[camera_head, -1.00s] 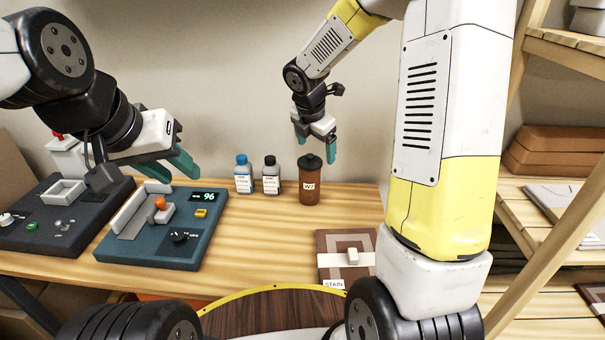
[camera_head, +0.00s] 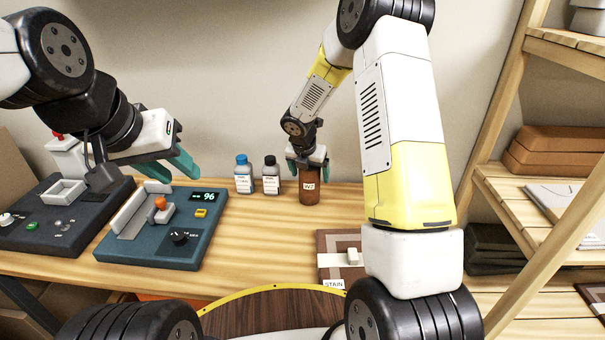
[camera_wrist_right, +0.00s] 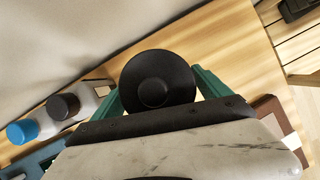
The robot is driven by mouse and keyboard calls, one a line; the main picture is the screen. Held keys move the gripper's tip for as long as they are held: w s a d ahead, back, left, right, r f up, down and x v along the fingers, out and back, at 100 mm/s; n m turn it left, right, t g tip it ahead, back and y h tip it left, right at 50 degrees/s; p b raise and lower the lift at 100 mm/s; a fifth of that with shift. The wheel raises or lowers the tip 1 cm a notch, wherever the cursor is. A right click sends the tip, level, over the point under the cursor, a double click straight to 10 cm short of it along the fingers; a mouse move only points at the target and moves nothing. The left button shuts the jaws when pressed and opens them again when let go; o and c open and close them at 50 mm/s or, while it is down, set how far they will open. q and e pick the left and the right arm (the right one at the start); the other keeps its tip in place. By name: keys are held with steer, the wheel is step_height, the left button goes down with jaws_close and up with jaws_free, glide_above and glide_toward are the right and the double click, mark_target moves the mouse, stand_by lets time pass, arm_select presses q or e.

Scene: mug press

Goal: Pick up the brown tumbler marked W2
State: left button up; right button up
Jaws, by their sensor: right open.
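The brown tumbler marked W2 (camera_head: 309,191) stands upright near the back of the wooden table. My right gripper (camera_head: 307,168) is over its top, with the fingers coming down on either side. In the right wrist view the tumbler's black lid (camera_wrist_right: 157,82) lies between the two green fingers of the right gripper (camera_wrist_right: 158,92), which are open. The tumbler's body is hidden below the lid in that view. My left gripper (camera_head: 170,170) hangs above the blue-grey device at the left, well away from the tumbler; its fingers look apart.
A blue-capped bottle (camera_head: 243,177) and a black-capped bottle (camera_head: 271,177) stand just left of the tumbler. A blue-grey device (camera_head: 150,250) and a dark device (camera_head: 40,225) are at the left. A brown board marked STAIN (camera_head: 330,243) lies in front. Wooden shelves (camera_head: 510,190) stand at the right.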

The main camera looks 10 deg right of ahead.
steer(key=shift+c, duration=0.5)
steer(key=c, duration=1.4)
steer(key=shift+r, duration=0.1)
